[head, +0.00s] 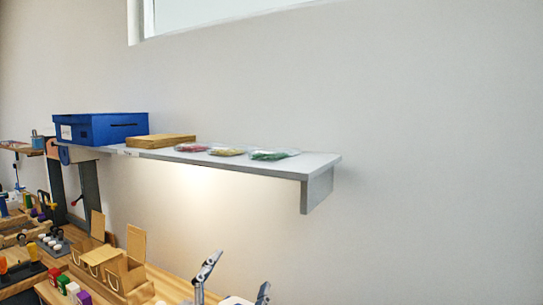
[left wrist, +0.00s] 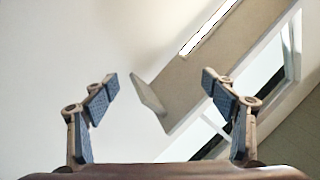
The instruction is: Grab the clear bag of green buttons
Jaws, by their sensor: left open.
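The clear bag of green buttons (head: 270,155) lies flat on the grey wall shelf (head: 318,160), near its right end. A clear bag of yellow buttons (head: 227,152) and one of red buttons (head: 191,147) lie to its left. My left gripper (head: 241,271) is open and empty, low in the head view, below the shelf. In the left wrist view its spread fingers (left wrist: 160,79) face the underside of the shelf (left wrist: 207,58); no bag shows there. My right gripper is not in view.
A blue box (head: 100,129) and a flat tan packet (head: 160,140) sit further left on the shelf. A bracket (head: 318,190) hangs under its right end. Below, a wooden counter holds paper bags (head: 128,272) and small items. The wall right of the shelf is clear.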

